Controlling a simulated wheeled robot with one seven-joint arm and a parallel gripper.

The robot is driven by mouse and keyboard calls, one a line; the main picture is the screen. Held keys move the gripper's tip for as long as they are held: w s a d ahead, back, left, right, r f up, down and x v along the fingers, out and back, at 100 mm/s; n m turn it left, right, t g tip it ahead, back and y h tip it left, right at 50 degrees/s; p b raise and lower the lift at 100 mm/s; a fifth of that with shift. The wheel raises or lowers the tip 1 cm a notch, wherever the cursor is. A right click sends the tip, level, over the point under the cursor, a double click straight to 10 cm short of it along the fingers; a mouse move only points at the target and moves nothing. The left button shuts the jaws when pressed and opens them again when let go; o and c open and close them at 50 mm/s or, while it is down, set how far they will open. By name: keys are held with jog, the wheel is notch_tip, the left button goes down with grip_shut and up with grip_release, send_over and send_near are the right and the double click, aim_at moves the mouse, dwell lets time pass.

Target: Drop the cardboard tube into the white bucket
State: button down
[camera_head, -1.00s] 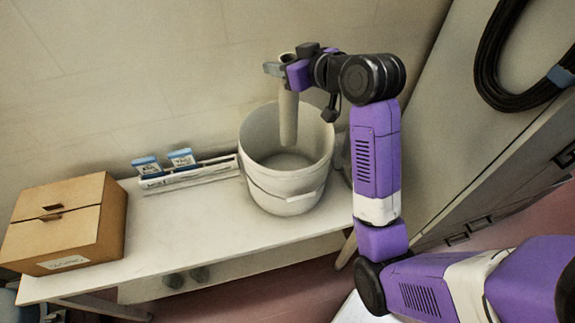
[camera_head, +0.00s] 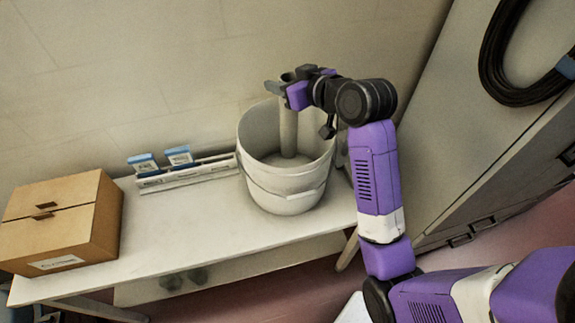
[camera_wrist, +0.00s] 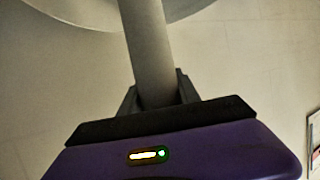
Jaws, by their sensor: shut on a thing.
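The cardboard tube (camera_head: 289,130) is a grey-beige cylinder held upright. Its lower part is inside the white bucket (camera_head: 285,200), which stands on the table. My gripper (camera_head: 285,90) is shut on the tube near its top, at about the height of the bucket's rim or a little above. I cannot tell whether the tube's lower end touches the bucket's floor. In the wrist view the tube (camera_wrist: 150,50) runs up from between the fingers (camera_wrist: 157,95), and part of the bucket's rim (camera_wrist: 80,12) shows at the top left.
The white table (camera_head: 190,225) has a closed cardboard box (camera_head: 62,222) at its left end. A rack (camera_head: 190,177) with two blue-topped packets stands left of the bucket. A wall is behind; a grey cabinet (camera_head: 480,150) with a black hose coil (camera_head: 500,60) is at the right.

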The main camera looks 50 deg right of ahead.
jog(key=c, duration=0.8)
grip_release()
jog(key=shift+s, duration=0.1)
jog(key=b+v, duration=0.1)
jog(key=v, duration=0.6)
jog(key=shift+s+r, duration=0.2)
jog(key=shift+s, duration=0.05)
jog(key=shift+a, duration=0.1)
